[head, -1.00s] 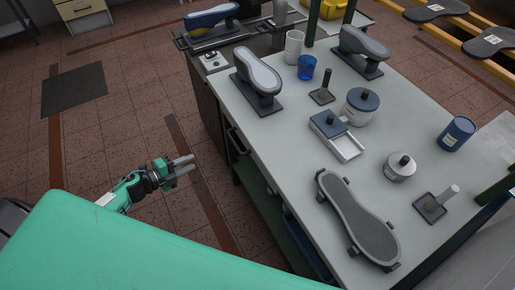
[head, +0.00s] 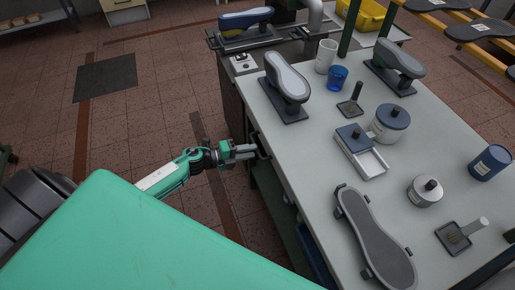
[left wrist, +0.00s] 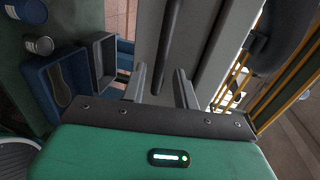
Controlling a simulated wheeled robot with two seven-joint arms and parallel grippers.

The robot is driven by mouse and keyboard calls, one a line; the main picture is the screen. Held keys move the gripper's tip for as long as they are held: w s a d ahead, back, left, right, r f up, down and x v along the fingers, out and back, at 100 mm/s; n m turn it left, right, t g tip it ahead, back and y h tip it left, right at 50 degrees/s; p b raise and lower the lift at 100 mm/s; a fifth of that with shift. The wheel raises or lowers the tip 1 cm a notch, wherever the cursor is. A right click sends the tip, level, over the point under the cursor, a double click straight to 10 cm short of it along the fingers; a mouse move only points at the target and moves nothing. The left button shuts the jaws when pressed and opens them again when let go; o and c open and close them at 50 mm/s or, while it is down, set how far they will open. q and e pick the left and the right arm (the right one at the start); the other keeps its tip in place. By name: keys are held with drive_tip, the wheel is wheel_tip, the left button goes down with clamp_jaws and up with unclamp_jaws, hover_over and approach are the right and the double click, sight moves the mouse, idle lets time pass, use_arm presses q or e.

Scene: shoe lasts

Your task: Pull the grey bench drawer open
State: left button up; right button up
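The grey bench drawer shows in the left wrist view as a pale grey front (left wrist: 205,35) with a long dark bar handle (left wrist: 172,35) across it. In the head view the dark handle (head: 262,147) shows at the bench's left side, and the drawer front is mostly hidden under the worktop. My left gripper (head: 246,151) is at this side of the bench, at the handle. In the left wrist view its two fingers (left wrist: 161,75) are apart, with the handle bar between them. I see no clear grip on the bar. My right gripper is not in view.
The worktop (head: 310,150) holds shoe lasts, a blue cup (head: 337,77), jars and a dark sole-shaped piece (head: 372,238). Blue bins (left wrist: 47,92) sit below the drawer on the lower shelf.

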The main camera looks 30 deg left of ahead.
sight(258, 150)
use_arm(q)
drive_tip(key=shift+x, duration=1.9)
clamp_jaws()
